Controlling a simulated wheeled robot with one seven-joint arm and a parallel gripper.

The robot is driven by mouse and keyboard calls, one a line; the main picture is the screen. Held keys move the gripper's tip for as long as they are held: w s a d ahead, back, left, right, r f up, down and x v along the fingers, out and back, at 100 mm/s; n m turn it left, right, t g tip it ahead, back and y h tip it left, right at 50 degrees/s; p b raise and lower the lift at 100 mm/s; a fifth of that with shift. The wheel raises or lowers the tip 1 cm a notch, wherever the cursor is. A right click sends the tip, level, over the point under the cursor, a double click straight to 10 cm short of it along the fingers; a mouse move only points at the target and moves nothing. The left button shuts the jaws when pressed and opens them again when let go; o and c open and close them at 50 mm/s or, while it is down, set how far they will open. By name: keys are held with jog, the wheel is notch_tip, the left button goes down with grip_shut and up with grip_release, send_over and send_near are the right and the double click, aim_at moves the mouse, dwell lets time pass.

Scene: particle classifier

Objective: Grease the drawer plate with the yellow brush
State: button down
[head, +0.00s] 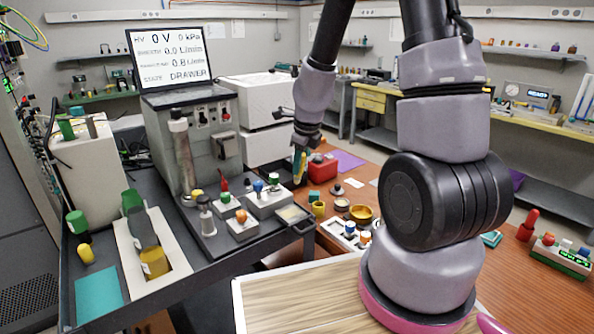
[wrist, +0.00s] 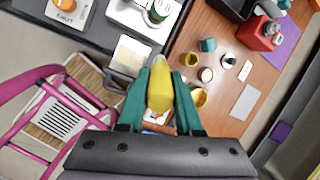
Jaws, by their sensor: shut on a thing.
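The yellow brush (wrist: 158,88) is between the teal fingers of my gripper (wrist: 160,82) in the wrist view, and the fingers are shut on it. In the head view my gripper (head: 300,158) hangs at the middle, with a bit of yellow from the brush showing at the fingers. The drawer plate (head: 292,213), a pale square in a dark drawer frame, sticks out at the right front of the grey machine. In the wrist view the plate (wrist: 132,54) lies just beyond and left of the brush tip. The brush looks apart from the plate in the head view. The brush's lower end is hard to make out.
Control boxes with knobs (head: 242,223) stand left of the drawer. A yellow cup (head: 318,209), a gold bowl (head: 361,215) and a red box (head: 322,168) stand on the brown table to the right. The screen (head: 176,57) reads DRAWER.

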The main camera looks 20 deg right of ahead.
jog(key=shift+d, duration=0.15)
jog(key=shift+s+d+f, duration=0.2)
jog(key=shift+s, duration=0.05)
jog(key=shift+s+d+f+y, duration=0.2)
jog(key=shift+s+y, duration=0.35)
jog(key=shift+y, duration=0.05)
jog(key=shift+s, duration=0.1)
jog(key=shift+d, duration=0.1)
dwell(0.5)
